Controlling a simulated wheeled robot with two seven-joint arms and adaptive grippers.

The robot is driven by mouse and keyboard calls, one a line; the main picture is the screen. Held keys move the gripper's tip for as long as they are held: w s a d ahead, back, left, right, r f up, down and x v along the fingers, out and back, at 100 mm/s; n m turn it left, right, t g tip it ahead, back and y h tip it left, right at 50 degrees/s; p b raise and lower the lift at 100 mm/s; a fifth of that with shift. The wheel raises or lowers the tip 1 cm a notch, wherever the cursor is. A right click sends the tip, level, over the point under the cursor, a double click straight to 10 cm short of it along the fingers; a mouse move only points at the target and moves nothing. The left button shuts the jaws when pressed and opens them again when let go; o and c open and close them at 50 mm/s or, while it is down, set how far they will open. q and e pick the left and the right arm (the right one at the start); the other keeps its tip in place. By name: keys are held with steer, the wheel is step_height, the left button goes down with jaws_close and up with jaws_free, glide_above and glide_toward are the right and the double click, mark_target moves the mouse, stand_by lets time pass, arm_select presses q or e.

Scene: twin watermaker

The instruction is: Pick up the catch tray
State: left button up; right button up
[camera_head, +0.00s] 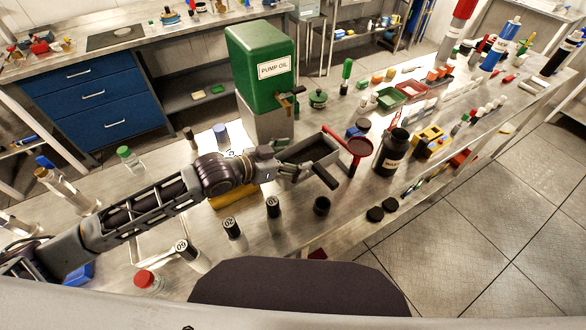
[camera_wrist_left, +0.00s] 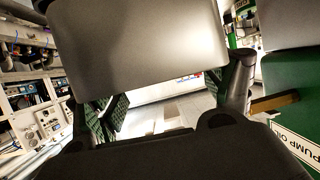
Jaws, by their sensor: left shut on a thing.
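The catch tray (camera_head: 322,152) is a grey, open box in the middle of the head view, in front of the green pump oil tank (camera_head: 262,60) and its tap (camera_head: 290,101). My left gripper (camera_head: 308,168) is shut on the tray at its near left side. In the left wrist view, the tray's plain grey metal face (camera_wrist_left: 140,45) fills the upper middle, between the dark, green-padded fingers of my left gripper (camera_wrist_left: 160,100). I cannot tell whether the tray touches the bench or hangs just above it. My right gripper is not in view.
A red round-headed tool (camera_head: 359,148) and a black jar (camera_head: 392,153) stand close to the tray's right. A small black cup (camera_head: 321,206) and numbered black-capped bottles (camera_head: 232,228) stand nearer. The bench's front edge has little free room.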

arm_select(q)
steer(key=shift+r, duration=2.45)
steer(key=o, duration=0.7)
steer(key=c, duration=0.7)
step_height(320, 180, up, 7)
steer(key=p, duration=0.4)
steer(key=shift+p, duration=0.35)
